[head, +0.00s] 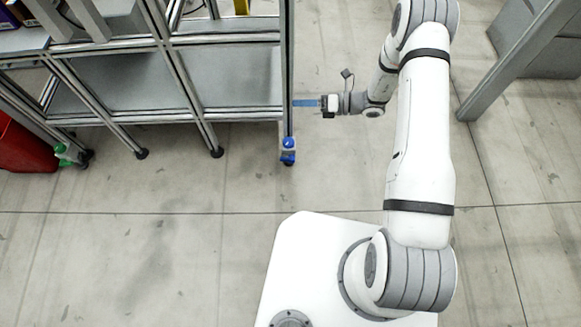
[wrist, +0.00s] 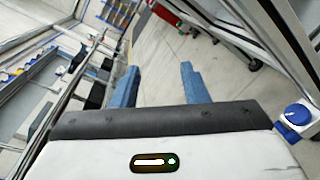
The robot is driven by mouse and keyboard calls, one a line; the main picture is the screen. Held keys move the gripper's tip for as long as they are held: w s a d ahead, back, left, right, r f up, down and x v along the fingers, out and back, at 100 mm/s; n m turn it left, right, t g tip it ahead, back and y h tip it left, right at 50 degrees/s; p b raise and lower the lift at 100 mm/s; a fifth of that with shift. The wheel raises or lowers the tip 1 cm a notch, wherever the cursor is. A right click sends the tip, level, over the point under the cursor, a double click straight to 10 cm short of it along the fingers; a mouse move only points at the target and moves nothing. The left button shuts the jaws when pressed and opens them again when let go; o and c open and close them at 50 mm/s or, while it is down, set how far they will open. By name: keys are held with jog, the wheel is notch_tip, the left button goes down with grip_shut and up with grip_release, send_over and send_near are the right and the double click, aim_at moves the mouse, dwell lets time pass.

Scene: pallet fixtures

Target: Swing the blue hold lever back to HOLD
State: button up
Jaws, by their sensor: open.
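A blue part with a white section (head: 288,150) sits low on the front corner post of the metal rack. It is the only lever-like blue part I see, and its lever position and any HOLD mark are too small to read. My gripper (head: 298,103) has blue fingers pointing left at the post, farther back than the blue part. In the wrist view my gripper (wrist: 158,76) is open, with nothing between its fingers.
The metal rack (head: 222,77) with grey panels fills the upper left. A grey slanted post (head: 515,60) is at right. The concrete floor in front of the rack is clear.

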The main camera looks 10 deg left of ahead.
notch_tip(320, 180, down, 23)
jog(key=m+t+y+b, duration=0.1)
jog(key=m+t+b, duration=0.45)
jog(key=m, duration=0.55)
jog(key=m+t+h+b, duration=0.2)
jog(key=m+t+b, duration=0.2)
jog(key=m+t, duration=0.3)
send_near(290, 161)
jog(key=x, duration=0.2)
jog(key=shift+m+g, duration=0.3)
jog(key=shift+g, duration=0.15)
jog(key=b+x, duration=0.1)
jog(key=x, duration=0.6)
jog(key=shift+w, duration=0.15)
jog(key=shift+c, duration=0.4)
jog(key=c, duration=0.7)
jog(key=shift+n+g+h, duration=0.3)
jog(key=shift+n+h, duration=0.5)
